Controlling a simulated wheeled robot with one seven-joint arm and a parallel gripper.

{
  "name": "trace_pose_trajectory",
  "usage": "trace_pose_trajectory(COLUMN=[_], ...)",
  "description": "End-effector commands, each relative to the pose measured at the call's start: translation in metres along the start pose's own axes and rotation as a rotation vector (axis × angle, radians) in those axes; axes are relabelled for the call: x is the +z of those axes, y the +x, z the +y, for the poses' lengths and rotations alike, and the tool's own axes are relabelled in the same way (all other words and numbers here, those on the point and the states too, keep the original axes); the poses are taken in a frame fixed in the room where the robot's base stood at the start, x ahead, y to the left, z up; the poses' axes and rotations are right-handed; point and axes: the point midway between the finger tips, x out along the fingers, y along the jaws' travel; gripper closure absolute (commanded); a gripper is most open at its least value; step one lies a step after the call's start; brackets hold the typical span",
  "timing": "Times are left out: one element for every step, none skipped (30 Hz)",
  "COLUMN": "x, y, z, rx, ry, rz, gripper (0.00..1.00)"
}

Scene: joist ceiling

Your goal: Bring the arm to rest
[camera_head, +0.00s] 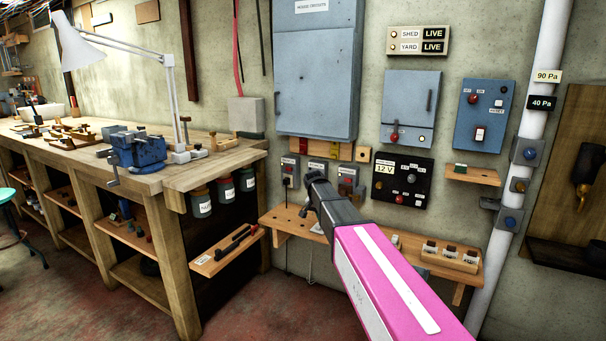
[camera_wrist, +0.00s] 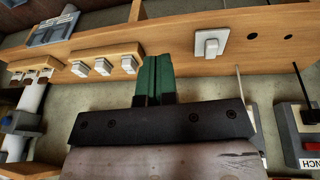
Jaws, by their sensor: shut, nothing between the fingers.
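My gripper shows in the wrist view (camera_wrist: 154,78), its two green fingers pressed together with nothing between them. In the head view my pink and white arm reaches up from the lower right, and the dark wrist end with my gripper (camera_head: 317,180) stands in front of the wall. It is below the large blue-grey cabinet (camera_head: 316,80) and above the wooden wall shelf (camera_head: 285,222). The fingers are too small and dark in the head view to make out. In the wrist view they overlap the wooden shelf (camera_wrist: 270,50) behind them; contact cannot be told.
A workbench (camera_head: 215,168) with a blue vise (camera_head: 138,150) stands at left. A black 12 V panel (camera_head: 402,180) and blue boxes (camera_head: 411,108) hang on the wall. A white pipe (camera_head: 545,90) with valves runs down at right. A small tray (camera_head: 228,252) holds tools.

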Motion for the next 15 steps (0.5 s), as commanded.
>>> trace_pose_trajectory(x=[0.028, 0.039, 0.055, 0.067, 0.079, 0.096, 0.109, 0.122, 0.140, 0.152, 0.164, 0.179, 0.190, 0.199, 0.211], y=[0.018, 0.027, 0.039, 0.047, 0.056, 0.066, 0.073, 0.079, 0.087, 0.092, 0.096, 0.101, 0.104, 0.107, 0.110], z=[0.031, 0.044, 0.062, 0.075, 0.088, 0.105, 0.118, 0.131, 0.148, 0.159, 0.170, 0.184, 0.193, 0.201, 0.211], rx=[-0.003, -0.008, -0.014, -0.021, -0.028, -0.036, -0.045, -0.053, -0.066, -0.075, -0.084, -0.097, -0.105, -0.115, -0.126], ry=[-0.041, -0.069, -0.106, -0.135, -0.163, -0.200, -0.228, -0.257, -0.291, -0.319, -0.344, -0.374, -0.396, -0.415, -0.439], rz=[-0.023, -0.036, -0.054, -0.065, -0.078, -0.095, -0.107, -0.117, -0.133, -0.143, -0.152, -0.164, -0.172, -0.178, -0.186], gripper=[1.00, 1.00, 1.00, 1.00, 1.00, 1.00, 1.00, 1.00, 1.00, 1.00, 1.00, 1.00, 1.00, 1.00, 1.00])
